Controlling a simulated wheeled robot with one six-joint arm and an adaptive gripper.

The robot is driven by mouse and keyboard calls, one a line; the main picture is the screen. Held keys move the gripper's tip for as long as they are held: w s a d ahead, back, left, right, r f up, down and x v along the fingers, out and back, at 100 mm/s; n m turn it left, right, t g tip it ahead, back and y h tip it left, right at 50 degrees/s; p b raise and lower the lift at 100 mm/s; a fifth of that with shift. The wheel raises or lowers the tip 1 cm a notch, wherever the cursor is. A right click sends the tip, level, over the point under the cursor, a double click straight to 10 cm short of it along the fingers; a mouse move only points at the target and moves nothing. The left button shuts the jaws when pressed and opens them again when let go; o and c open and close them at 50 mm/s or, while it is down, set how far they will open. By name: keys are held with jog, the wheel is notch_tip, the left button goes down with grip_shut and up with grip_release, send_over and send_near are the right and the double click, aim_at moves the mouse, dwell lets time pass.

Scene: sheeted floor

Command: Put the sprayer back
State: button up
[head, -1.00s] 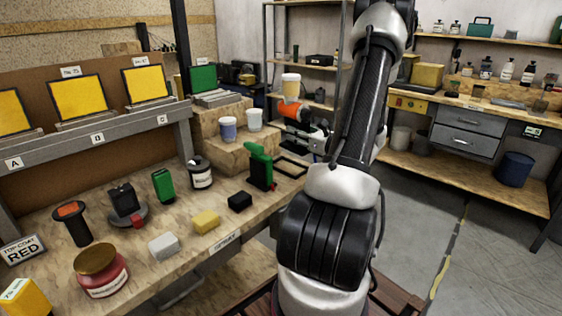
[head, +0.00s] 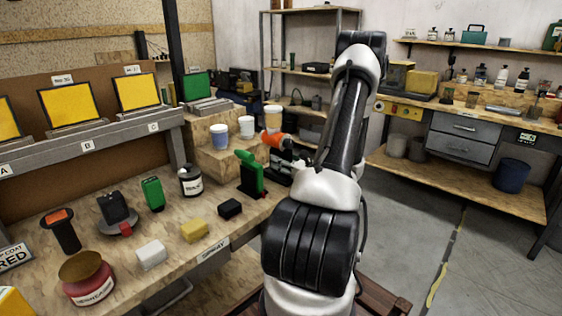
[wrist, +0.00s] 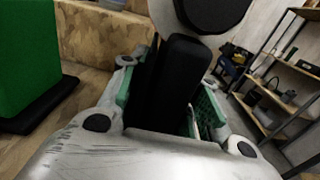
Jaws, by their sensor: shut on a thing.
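The sprayer has an orange body (head: 274,139) with a cup (head: 273,117) on top in the head view. My gripper (head: 301,160) is shut on its black handle, which shows between the green-padded fingers in the wrist view (wrist: 172,88). The sprayer is upright, just behind and right of a green stand (head: 250,173) on a black base. That stand also fills the left of the wrist view (wrist: 28,55). The lower handle is hidden by my gripper in the head view, so I cannot tell whether it touches the bench.
A wooden step (head: 222,158) behind the stand carries a blue-labelled cup (head: 219,136) and a white cup (head: 246,126). A black jar (head: 190,180), a black block (head: 230,209) and a yellow sponge (head: 195,230) stand nearby on the bench. The floor at right is clear.

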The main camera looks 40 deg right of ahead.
jog(key=o, duration=0.7)
jog(key=shift+c, duration=0.2)
